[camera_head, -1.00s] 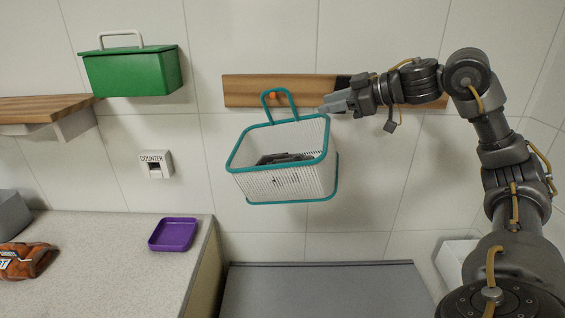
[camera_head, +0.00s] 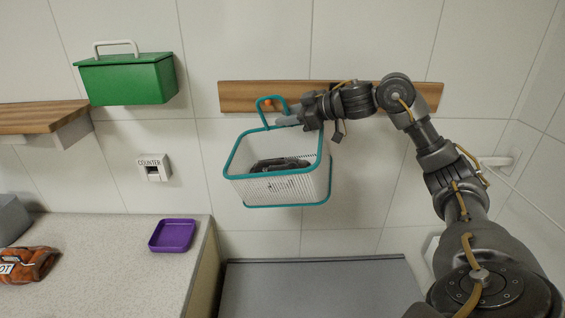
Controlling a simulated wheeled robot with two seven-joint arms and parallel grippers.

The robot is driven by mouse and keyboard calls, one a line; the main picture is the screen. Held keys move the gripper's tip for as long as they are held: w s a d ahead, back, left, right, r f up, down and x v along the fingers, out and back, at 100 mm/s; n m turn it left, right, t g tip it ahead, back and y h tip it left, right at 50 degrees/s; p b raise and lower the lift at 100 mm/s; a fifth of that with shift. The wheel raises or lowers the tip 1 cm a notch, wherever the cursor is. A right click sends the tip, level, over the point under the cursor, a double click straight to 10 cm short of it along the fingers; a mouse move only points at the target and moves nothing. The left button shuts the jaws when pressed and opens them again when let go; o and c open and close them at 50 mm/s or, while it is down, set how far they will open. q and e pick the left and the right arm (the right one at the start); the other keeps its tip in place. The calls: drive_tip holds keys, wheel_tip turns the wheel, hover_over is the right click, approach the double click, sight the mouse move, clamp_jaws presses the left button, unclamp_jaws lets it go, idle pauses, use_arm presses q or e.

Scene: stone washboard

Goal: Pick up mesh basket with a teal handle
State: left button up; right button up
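The white mesh basket (camera_head: 285,187) with a teal rim and teal handle (camera_head: 262,112) hangs against the wall at a wooden rail (camera_head: 245,96). An orange peg (camera_head: 268,103) shows within the handle loop. Dark objects (camera_head: 280,165) lie inside the basket. My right gripper (camera_head: 283,120) points left, its fingertips at the right side of the teal handle, above the basket's back rim. Its fingers overlap the handle in the picture; whether they are closed on it I cannot tell. My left gripper is not in view.
A counter (camera_head: 100,230) at the left holds a purple tray (camera_head: 172,236) and an orange-brown bag (camera_head: 28,264). A green box (camera_head: 125,80) is on the wall, near a wooden shelf (camera_head: 40,115). A grey surface (camera_head: 310,290) lies below the basket.

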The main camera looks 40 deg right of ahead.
drive_tip(key=shift+s, duration=0.1)
drive_tip(key=shift+c, duration=0.2)
clamp_jaws()
drive_tip(key=shift+r, duration=0.15)
